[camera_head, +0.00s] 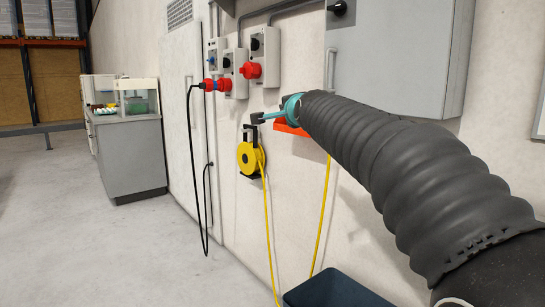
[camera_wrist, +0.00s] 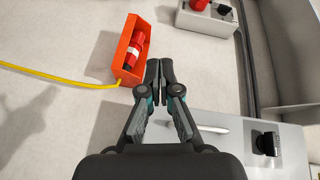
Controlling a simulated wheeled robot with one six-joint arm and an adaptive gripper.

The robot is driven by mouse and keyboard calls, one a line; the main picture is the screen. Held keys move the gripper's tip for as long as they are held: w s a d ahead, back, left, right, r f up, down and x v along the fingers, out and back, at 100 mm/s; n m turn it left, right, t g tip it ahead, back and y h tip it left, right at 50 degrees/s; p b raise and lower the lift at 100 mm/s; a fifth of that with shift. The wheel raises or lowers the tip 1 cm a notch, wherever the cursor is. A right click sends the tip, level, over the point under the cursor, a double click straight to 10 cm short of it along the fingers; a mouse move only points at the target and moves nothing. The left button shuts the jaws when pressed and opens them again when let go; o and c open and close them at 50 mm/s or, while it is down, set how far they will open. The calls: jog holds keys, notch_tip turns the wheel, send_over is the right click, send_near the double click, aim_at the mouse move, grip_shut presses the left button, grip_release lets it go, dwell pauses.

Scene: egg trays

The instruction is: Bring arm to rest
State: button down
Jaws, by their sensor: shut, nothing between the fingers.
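My gripper (camera_wrist: 160,75) is in the middle of the wrist view, with its two dark fingers together and nothing between them. In the head view my gripper (camera_head: 257,118) shows small beyond the black ribbed sleeve of my arm, which reaches in from the lower right. The gripper is in front of the wall, near an orange holder (camera_head: 291,129) partly hidden behind it.
The orange holder (camera_wrist: 122,64) contains a red and white plug. A grey cabinet (camera_head: 395,55) hangs at upper right. A yellow cable reel (camera_head: 247,158) hangs on the wall, near red sockets (camera_head: 250,70). A dark bin (camera_head: 335,290) stands below. Floor at left is clear.

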jog(key=s+d+f+n+g+h, duration=0.1)
jog(key=s+f+n+g, duration=0.4)
jog(key=f, duration=0.6)
jog(key=s+d+f+n+g, duration=0.15)
jog(key=s+f+n, duration=0.35)
jog(key=f, duration=0.6)
jog(key=s+d+f+n+g, duration=0.1)
jog(key=s+f, duration=0.3)
jog(key=s, duration=0.6)
jog(key=s+d+f+n+g+h, duration=0.1)
jog(key=s+d+f, duration=0.3)
jog(key=s, duration=0.7)
jog(key=s+d+f+n+g+h, duration=0.1)
jog(key=s+d+f+g, duration=0.1)
jog(key=s+f, duration=0.4)
jog(key=shift+s+d+f+n+g, duration=0.25)
jog(key=shift+s+d+n+g, duration=0.15)
jog(key=shift+s, duration=2.35)
